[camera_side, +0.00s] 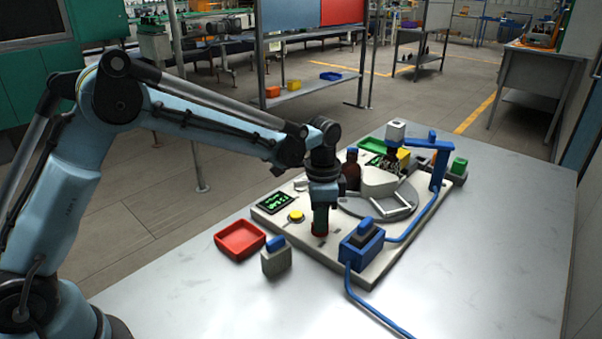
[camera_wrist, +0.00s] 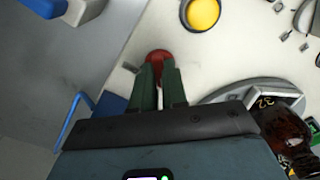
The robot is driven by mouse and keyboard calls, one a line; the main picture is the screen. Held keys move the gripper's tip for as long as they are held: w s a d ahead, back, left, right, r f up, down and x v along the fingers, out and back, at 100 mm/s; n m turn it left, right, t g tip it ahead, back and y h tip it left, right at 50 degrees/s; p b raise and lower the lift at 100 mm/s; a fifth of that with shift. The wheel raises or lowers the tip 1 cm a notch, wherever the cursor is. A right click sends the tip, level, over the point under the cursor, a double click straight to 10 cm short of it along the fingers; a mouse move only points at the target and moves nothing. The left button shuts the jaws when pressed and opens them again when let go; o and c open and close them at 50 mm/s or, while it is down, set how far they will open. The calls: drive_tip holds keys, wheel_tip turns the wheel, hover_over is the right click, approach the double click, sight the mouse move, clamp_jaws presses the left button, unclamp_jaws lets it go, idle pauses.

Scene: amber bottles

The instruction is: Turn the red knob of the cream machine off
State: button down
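The cream machine (camera_side: 300,230) is a flat cream base on the metal table, with a grey round turntable and a screen. Its red knob (camera_wrist: 159,54) shows in the wrist view at the tips of my gripper (camera_wrist: 159,68), and part of it is hidden by the fingers. My gripper's green fingers are close together, with a narrow gap, one on each side of the knob's middle. In the side view my gripper (camera_side: 320,232) points straight down onto the base, with a little red (camera_side: 320,235) showing at its tips. The knob's exact angle is hard to tell.
A yellow button (camera_side: 296,216) sits left of my gripper and a blue switch box (camera_side: 361,243) to its right. A red tray (camera_side: 240,240) and a grey block with a blue top (camera_side: 276,258) stand in front. An amber bottle (camera_side: 351,170) stands behind. The table's right side is clear.

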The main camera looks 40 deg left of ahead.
drive_tip(key=shift+m, duration=0.3)
drive_tip(key=m, duration=0.3)
drive_tip(key=shift+m, duration=0.3)
drive_tip(key=m, duration=0.4)
drive_tip(key=shift+m, duration=0.3)
drive_tip(key=m, duration=0.9)
idle(0.4)
drive_tip(key=c, duration=1.2)
unclamp_jaws()
drive_tip(key=shift+o, duration=0.2)
drive_tip(key=shift+r, duration=0.1)
